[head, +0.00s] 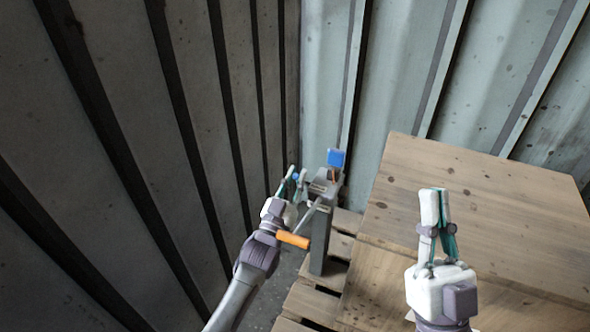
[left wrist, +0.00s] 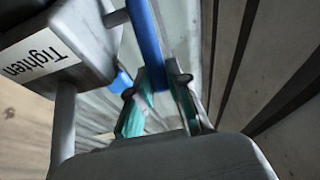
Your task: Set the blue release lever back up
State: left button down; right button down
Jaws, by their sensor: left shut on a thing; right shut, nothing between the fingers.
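The blue release lever (left wrist: 148,42) is a round blue bar in the left wrist view, running from the top edge down to my fingers. In the head view only a small blue end (head: 295,176) shows at my left gripper (head: 291,179). My left gripper, also in the left wrist view (left wrist: 160,80), is shut on the lever beside the grey device (head: 324,187) on a post. The lever's angle is hard to tell. My right gripper (head: 436,205) is shut and empty, pointing up in front of the wooden box.
A bar with an orange grip (head: 293,239) sticks out from the device close to my left wrist. A blue square plate (head: 336,157) is behind it. A label reading "Tighten" (left wrist: 38,58) is on the grey block. A wooden box (head: 480,190) stands right; ribbed walls enclose the corner.

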pick_arm(q)
jog(key=shift+w+r+g+p, duration=0.15)
jog(key=shift+g+p, duration=0.15)
jog(key=shift+p, duration=0.55)
pick_arm(e)
jog(key=w+f+g+h, duration=0.2)
jog(key=w+f+g, duration=0.3)
jog(key=f, duration=0.1)
jog(key=shift+a+f, duration=0.15)
pick_arm(q)
jog(key=c, duration=1.4)
grip_release()
jog(key=shift+o, duration=0.2)
jog(key=v, duration=1.2)
jog(key=shift+c, duration=0.3)
